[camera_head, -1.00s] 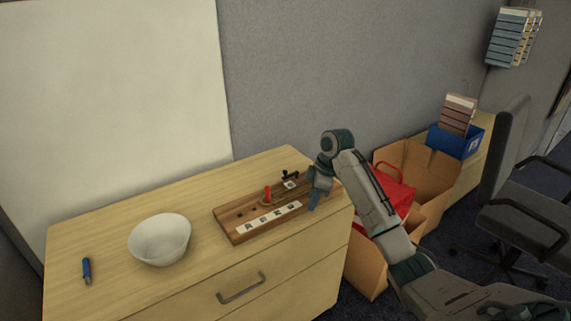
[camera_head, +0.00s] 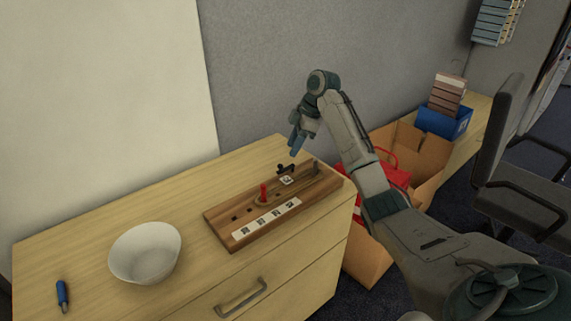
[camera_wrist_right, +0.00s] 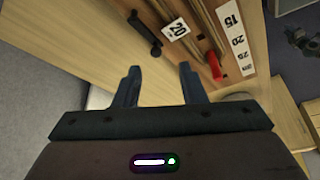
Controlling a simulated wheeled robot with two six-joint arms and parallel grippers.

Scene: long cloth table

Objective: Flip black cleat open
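The black cleat (camera_head: 284,169) stands at the back edge of a wooden board (camera_head: 238,242) on the cabinet top. In the right wrist view the cleat (camera_wrist_right: 145,33) is a dark bar with rounded ends, beside a small white "20" label. My right gripper (camera_head: 296,145) is raised above and behind the board's right part, close to the cleat in the head picture but apart from it. In the wrist view its two blue fingers (camera_wrist_right: 160,85) are spread with nothing between them. My left gripper is out of view.
The board carries a red lever (camera_head: 263,192), a number strip (camera_head: 266,218) and a dark post (camera_head: 316,168). A white bowl (camera_head: 145,253) and a blue pen-like item (camera_head: 62,295) lie left. A grey wall stands behind; cardboard boxes (camera_head: 420,155) stand right.

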